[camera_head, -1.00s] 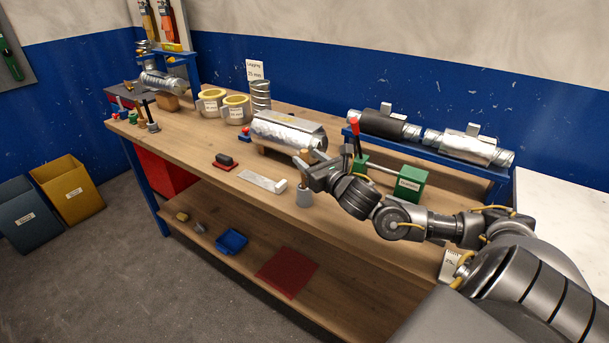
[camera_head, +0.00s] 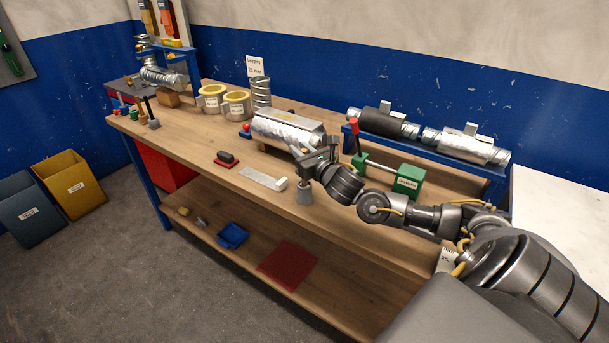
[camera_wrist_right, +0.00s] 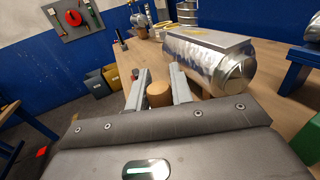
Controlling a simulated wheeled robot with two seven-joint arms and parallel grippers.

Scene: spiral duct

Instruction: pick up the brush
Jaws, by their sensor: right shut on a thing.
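My right gripper (camera_head: 308,158) is over the front edge of the workbench, directly above a small grey pot (camera_head: 304,191). In the right wrist view its two fingers (camera_wrist_right: 159,88) are closed around a round, light-brown wooden end, which I take as the handle of the brush (camera_wrist_right: 158,96). In the head view the fingers mostly hide the brush. I cannot tell whether its lower end is still inside the pot. My left gripper is out of view.
A silver duct (camera_head: 288,129) lies just behind my right gripper. A green tool block (camera_head: 407,181) with a rod stands to the right. The bench's front edge is close.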

